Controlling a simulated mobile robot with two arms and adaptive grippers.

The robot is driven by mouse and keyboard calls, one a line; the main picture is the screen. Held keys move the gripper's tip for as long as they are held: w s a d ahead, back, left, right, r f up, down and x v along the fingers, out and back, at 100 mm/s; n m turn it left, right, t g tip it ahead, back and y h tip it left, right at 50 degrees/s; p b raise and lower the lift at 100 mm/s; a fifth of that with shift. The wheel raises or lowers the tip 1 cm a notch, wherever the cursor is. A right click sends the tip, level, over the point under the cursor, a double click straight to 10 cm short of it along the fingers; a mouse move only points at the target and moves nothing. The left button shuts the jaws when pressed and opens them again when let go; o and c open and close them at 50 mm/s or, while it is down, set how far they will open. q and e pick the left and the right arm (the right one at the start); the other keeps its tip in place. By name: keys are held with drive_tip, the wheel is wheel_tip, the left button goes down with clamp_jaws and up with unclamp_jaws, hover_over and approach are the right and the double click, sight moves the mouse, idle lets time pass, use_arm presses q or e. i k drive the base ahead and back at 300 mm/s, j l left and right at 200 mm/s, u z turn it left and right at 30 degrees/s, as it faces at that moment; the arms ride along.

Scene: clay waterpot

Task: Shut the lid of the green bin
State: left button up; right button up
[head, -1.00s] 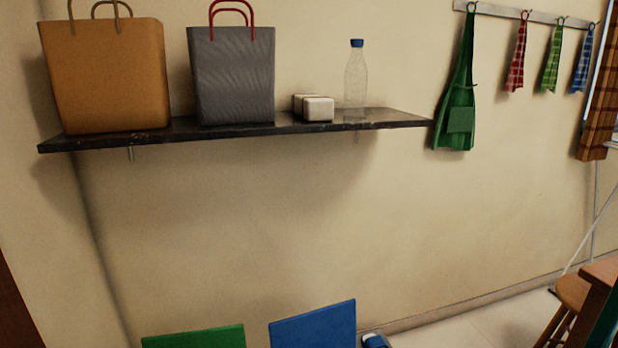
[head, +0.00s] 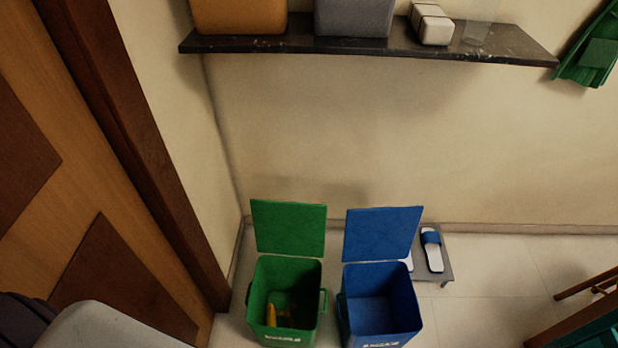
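The green bin (head: 257,296) stands on the floor near the corner at the lower middle of the head view. Its green lid (head: 289,228) is open and stands upright at the back edge, near the wall. Inside the bin lies something yellow (head: 271,313), with darker items that I cannot make out. Neither of my grippers is in view.
A blue bin (head: 347,318) with its blue lid (head: 382,234) raised stands just right of the green one. Slippers (head: 432,251) lie on a low rack behind it. A wooden door (head: 110,262) is at the left. A dark shelf (head: 290,44) crosses the wall above.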

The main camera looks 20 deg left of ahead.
sight(283, 227)
drive_tip(key=u, duration=0.85)
